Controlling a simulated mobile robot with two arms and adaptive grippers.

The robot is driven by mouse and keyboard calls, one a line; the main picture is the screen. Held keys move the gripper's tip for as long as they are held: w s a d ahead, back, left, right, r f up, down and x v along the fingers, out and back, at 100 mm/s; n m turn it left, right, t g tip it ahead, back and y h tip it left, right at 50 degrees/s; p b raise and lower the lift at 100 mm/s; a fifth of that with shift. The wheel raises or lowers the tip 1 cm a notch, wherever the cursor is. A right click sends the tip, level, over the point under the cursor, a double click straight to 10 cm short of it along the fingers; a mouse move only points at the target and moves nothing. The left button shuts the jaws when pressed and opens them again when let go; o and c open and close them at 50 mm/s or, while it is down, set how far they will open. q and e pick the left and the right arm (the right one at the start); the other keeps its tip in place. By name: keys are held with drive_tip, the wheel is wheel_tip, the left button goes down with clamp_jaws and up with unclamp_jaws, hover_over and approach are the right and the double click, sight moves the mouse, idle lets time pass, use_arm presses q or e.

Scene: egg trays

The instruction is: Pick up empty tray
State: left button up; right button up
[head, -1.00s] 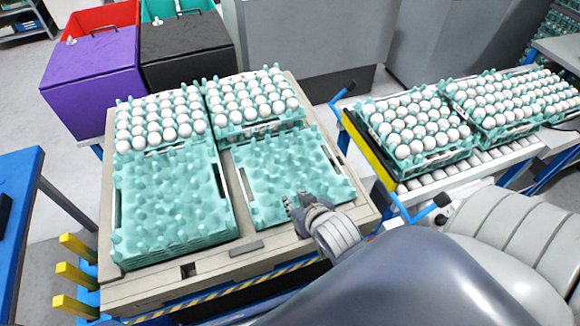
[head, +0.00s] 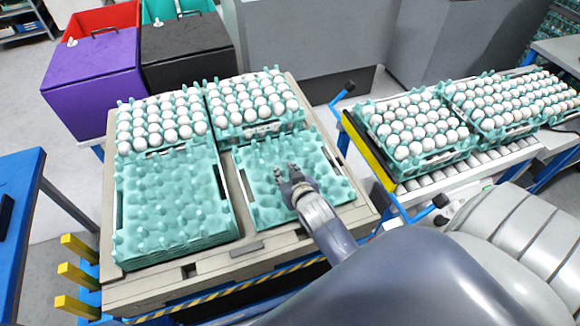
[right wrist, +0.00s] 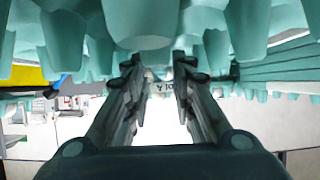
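The right-hand empty tray (head: 260,203) is teal, flat and bumpy, and lies at the front right of the pallet table. My right gripper (head: 287,168) is over the middle of this tray in the head view, its fingers pointing away from me. In the right wrist view its fingers (right wrist: 157,68) stand apart with nothing between them. Teal tray bumps (right wrist: 145,25) fill the top of that view, close to the fingertips; contact cannot be told. A taller stack of empty trays (head: 165,205) sits at the left. My left gripper is not in view.
Egg-filled trays (head: 150,147) (head: 262,127) stand right behind the empty ones on the pallet table (head: 210,262). A roller conveyor (head: 455,180) at the right carries more full trays. Purple (head: 92,70) and black bins stand behind.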

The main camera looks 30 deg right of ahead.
sight(283, 171)
drive_tip(key=x, duration=0.3)
drive_tip(key=shift+w, duration=0.2)
clamp_jaws()
